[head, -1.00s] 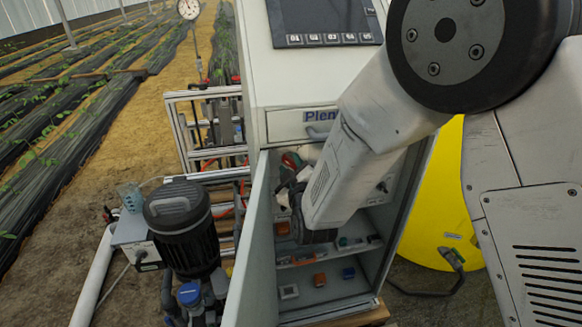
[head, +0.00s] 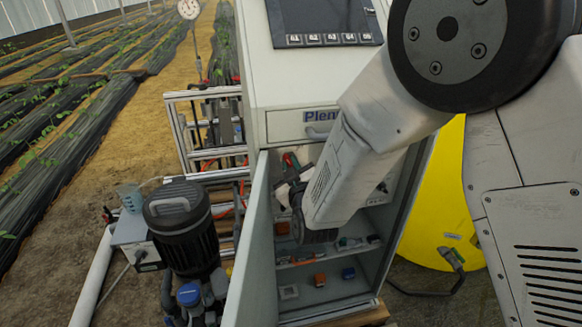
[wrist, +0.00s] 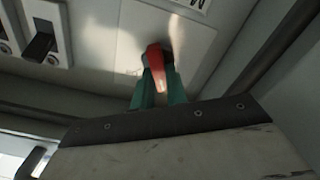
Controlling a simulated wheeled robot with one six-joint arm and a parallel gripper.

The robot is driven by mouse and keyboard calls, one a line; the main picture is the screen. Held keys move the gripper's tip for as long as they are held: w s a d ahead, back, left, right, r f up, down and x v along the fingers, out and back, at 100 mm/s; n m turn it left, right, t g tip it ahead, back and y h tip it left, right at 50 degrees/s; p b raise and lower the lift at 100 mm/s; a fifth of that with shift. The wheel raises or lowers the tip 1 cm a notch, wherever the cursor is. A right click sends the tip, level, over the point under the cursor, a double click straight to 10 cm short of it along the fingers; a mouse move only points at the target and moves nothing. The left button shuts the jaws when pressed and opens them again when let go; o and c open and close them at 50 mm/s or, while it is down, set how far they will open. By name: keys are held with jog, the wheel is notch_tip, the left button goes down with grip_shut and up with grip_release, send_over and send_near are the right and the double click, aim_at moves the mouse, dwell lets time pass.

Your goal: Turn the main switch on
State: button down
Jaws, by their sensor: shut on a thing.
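The main switch has a red handle (wrist: 157,62) on a pale plate (wrist: 120,50) in the wrist view. My gripper (wrist: 160,90) has green fingertips, shut around the handle's near part. The handle's upper end stands clear of the fingers. In the head view my gripper (head: 291,170) is inside the open cabinet, near its upper left, with a bit of red (head: 287,159) showing at its tips. My arm hides much of the cabinet's interior there. The label beside the switch is cut off, with only an "M" readable.
The cabinet door (head: 250,240) stands open close to the left of my gripper. A black toggle (wrist: 41,45) sits left of the switch. Small coloured parts lie on the shelves below. A pump motor (head: 182,225) stands left of the door, and a yellow tank (head: 435,200) stands right.

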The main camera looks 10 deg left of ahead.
jog(key=m, duration=1.3)
jog(key=shift+w+d, duration=0.15)
jog(key=shift+d, duration=0.2)
jog(key=shift+f+m, duration=0.1)
jog(key=shift+m, duration=0.3)
jog(key=c, duration=1.4)
grip_release()
jog(key=v, duration=0.7)
jog(key=shift+s+d, duration=0.2)
jog(key=shift+s, duration=0.15)
